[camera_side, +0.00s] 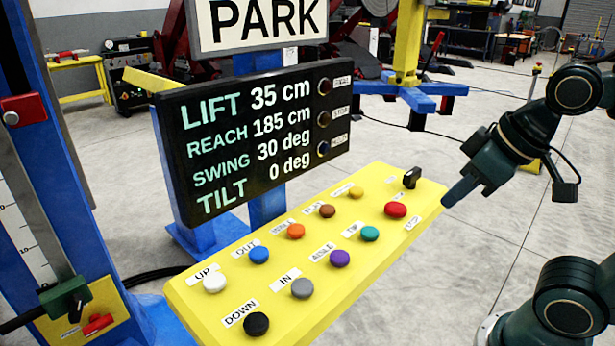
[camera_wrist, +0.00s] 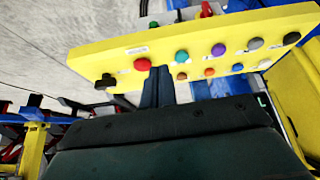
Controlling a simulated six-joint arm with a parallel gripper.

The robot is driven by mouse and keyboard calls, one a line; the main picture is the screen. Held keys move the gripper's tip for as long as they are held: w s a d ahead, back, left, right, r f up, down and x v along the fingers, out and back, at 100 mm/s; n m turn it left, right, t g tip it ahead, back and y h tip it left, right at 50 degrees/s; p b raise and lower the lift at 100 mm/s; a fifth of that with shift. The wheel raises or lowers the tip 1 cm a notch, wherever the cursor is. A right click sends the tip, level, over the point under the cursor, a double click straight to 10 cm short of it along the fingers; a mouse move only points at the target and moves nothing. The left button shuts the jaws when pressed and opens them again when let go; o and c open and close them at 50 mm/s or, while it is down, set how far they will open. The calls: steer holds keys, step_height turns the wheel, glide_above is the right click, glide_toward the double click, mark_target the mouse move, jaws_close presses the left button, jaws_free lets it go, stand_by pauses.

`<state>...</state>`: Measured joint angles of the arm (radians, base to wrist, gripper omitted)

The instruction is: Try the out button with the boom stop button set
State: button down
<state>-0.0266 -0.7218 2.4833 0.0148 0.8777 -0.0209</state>
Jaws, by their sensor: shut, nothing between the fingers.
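The out button (camera_side: 259,255) is a blue cap beside an OUT label on the yellow panel. The red button (camera_side: 396,209) near the panel's far right end looks like the boom stop; its label is hard to read, and I cannot tell whether it is pressed in. It also shows in the wrist view (camera_wrist: 142,64). My gripper (camera_side: 447,201) is shut and empty, just right of the panel's far right edge, apart from the buttons. In the wrist view my gripper (camera_wrist: 158,75) has its dark fingers near the red button.
The yellow panel (camera_side: 185,300) also carries white, orange, brown, yellow, teal, purple, grey and black buttons. A black switch (camera_side: 411,177) stands at its far end. A PARK sign (camera_side: 257,25) is above the display. Blue posts (camera_side: 65,150) stand left.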

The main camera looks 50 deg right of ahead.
steer(key=w+a+r+n+t, duration=0.1)
steer(key=w+a+n, duration=0.25)
steer(key=w, duration=0.25)
steer(key=w+a+r+n, duration=0.2)
steer(key=w+a, duration=0.2)
steer(key=w, duration=0.2)
steer(key=n+t+y, duration=0.2)
steer(key=n, duration=0.4)
glide_above(253, 248)
steer(key=s, duration=0.3)
steer(key=shift+w+d+f+m, duration=0.2)
steer(key=shift+w+f+m, duration=0.05)
steer(key=shift+f, duration=0.3)
steer(key=shift+f, duration=0.15)
steer(key=shift+f, duration=4.3)
steer(key=shift+f, duration=0.85)
